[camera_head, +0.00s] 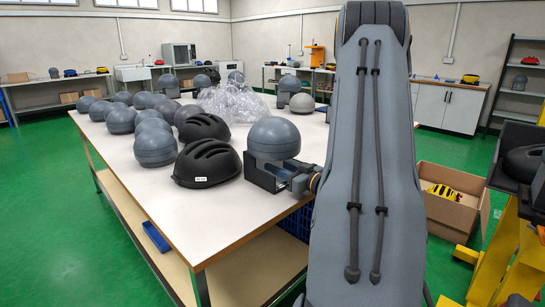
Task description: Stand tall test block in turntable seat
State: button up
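No block that I can surely call the tall test block shows, and I cannot make out a turntable seat. My gripper (290,177) is at the right edge of the white table, partly hidden behind my own grey arm. It is beside a grey rounded headform (274,138). Dark angular parts surround the headform's lower side; I cannot tell which are gripper fingers and which are a base. Whether the gripper touches or holds the headform is unclear.
The white table (215,215) carries several grey headforms (155,148), black helmets (207,163) and a crumpled clear plastic heap (235,103). A cardboard box (452,218) holds a yellow-black helmet (443,192). A yellow frame (507,255) stands right. The table's front left is clear.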

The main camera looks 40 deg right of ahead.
jog(key=shift+w+a, duration=0.15)
jog(key=shift+w, duration=0.9)
grip_shut()
dwell(0.5)
jog(key=shift+r, duration=0.1)
